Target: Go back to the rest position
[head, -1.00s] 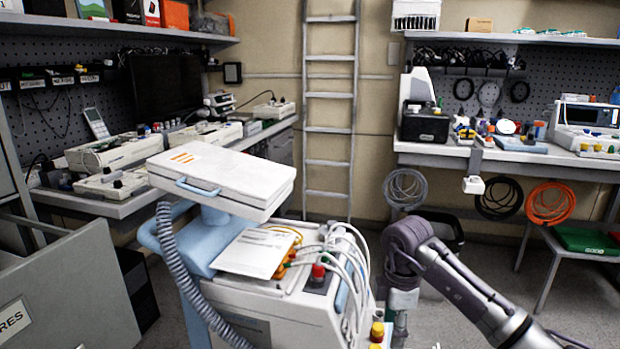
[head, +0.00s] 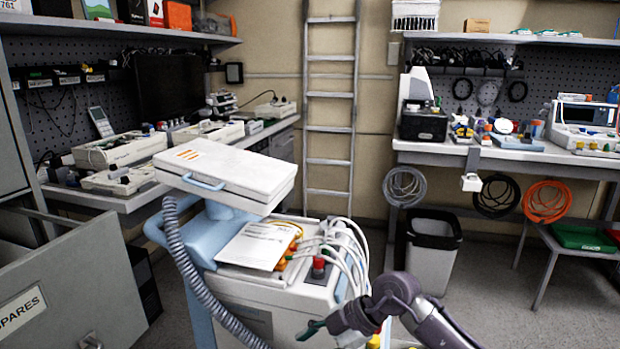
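My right arm, grey and purple, comes in at the bottom right of the head view. Its bent joint is in front of the lower right side of the medical cart (head: 262,318). My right gripper (head: 318,326) points left, low in front of the cart's side. Its fingers are small and dark, and I cannot tell whether they are open or shut. I see nothing clearly held in it. My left gripper and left arm are not in view.
The cart carries a white case (head: 228,172), papers (head: 258,246), cables and a grey hose (head: 188,262). A bin (head: 432,255) stands behind my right arm. An open drawer (head: 75,290) juts out at left. Workbenches line both sides.

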